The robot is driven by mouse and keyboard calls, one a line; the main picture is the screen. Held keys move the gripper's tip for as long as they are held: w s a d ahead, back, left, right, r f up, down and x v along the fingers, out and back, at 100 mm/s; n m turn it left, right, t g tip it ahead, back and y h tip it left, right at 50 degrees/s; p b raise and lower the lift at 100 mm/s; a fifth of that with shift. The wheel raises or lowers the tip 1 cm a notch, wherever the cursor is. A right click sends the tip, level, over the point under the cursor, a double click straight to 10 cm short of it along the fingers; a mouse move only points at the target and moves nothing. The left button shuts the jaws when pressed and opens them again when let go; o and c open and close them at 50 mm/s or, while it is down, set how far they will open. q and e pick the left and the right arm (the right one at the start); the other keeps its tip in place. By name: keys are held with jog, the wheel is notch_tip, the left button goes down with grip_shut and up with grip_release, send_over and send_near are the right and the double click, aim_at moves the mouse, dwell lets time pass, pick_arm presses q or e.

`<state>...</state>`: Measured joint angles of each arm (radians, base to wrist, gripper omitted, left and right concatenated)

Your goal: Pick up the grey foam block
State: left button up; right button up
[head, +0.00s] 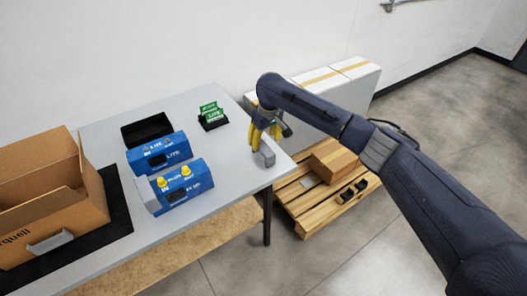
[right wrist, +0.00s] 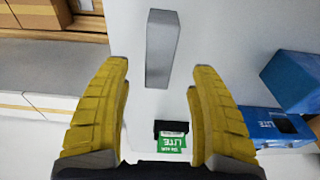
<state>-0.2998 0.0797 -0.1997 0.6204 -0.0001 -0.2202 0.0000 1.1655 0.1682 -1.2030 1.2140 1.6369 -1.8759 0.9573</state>
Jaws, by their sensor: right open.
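The grey foam block (head: 267,153) stands near the right edge of the grey table (head: 226,170). My right gripper (head: 263,138) is above and beside it, with yellow fingers pointing down. In the right wrist view the block (right wrist: 161,48) lies ahead of the open fingers (right wrist: 161,75), roughly centred between them. The fingers are apart and empty, and I see no contact with the block; the exact gap is hard to tell. My left gripper is not in view.
Two blue analyser units (head: 180,188) stand left of the block. A black tray (head: 150,128) and a green card holder (head: 212,117) are behind. A cardboard box (head: 45,215) is at the left. A pallet (head: 318,205) with boxes is right of the table.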

aim_at(264, 147)
jog(key=shift+w+a+f, duration=0.1)
jog(key=shift+w+f, duration=0.1)
jog(key=shift+f, duration=1.2)
jog(key=shift+w+a+f, duration=0.1)
jog(key=shift+w+f, duration=0.1)
jog(key=shift+f, duration=1.15)
jog(key=c, duration=1.1)
